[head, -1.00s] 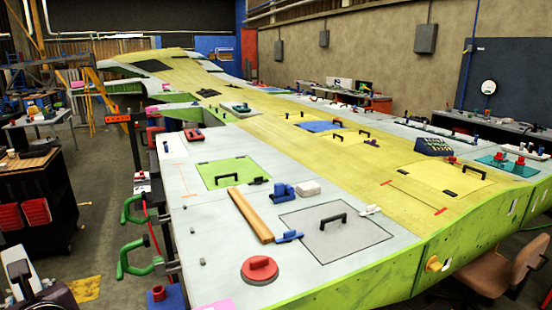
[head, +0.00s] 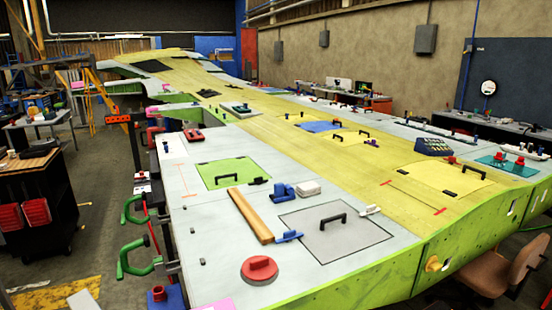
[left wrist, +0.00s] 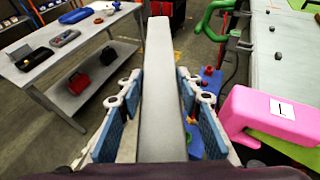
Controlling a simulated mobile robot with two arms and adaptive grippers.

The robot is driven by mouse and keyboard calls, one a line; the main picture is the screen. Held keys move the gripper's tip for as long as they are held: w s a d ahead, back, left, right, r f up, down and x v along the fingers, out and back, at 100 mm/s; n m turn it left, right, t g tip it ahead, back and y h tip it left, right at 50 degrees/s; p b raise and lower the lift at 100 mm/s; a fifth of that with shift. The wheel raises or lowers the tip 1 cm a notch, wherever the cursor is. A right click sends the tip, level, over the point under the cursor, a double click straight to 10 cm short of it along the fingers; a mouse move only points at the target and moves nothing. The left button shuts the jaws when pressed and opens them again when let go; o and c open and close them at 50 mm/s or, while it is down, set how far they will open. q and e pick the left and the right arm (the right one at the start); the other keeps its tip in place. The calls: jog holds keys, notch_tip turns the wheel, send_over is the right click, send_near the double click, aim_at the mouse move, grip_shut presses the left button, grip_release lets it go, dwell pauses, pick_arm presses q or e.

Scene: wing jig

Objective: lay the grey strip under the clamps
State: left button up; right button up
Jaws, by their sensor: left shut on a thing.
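In the left wrist view, my left gripper (left wrist: 158,110) is shut on the grey strip (left wrist: 158,75), a long flat bar that points away from the wrist between the blue-padded fingers. In the head view, a pale piece that looks like the strip's end (head: 84,299) shows at the bottom left, over the floor and apart from the wing. Two green clamps (head: 134,208) (head: 136,258) hang on the wing's left edge; one green clamp also shows in the left wrist view (left wrist: 214,20). My right gripper is in neither view.
The wing panel (head: 215,265) carries a wooden bar (head: 250,215), blue tools (head: 283,191), a red round handle (head: 260,269) and black handles. A pink block marked L (left wrist: 275,112) is right of the strip. A grey table (left wrist: 75,60) stands on the left.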

pick_arm(q)
jog(key=d, duration=0.9)
notch_tip(320, 180, down, 6)
jog(key=b, duration=0.6)
jog(key=shift+a+f, duration=0.25)
jog(key=shift+a, duration=0.1)
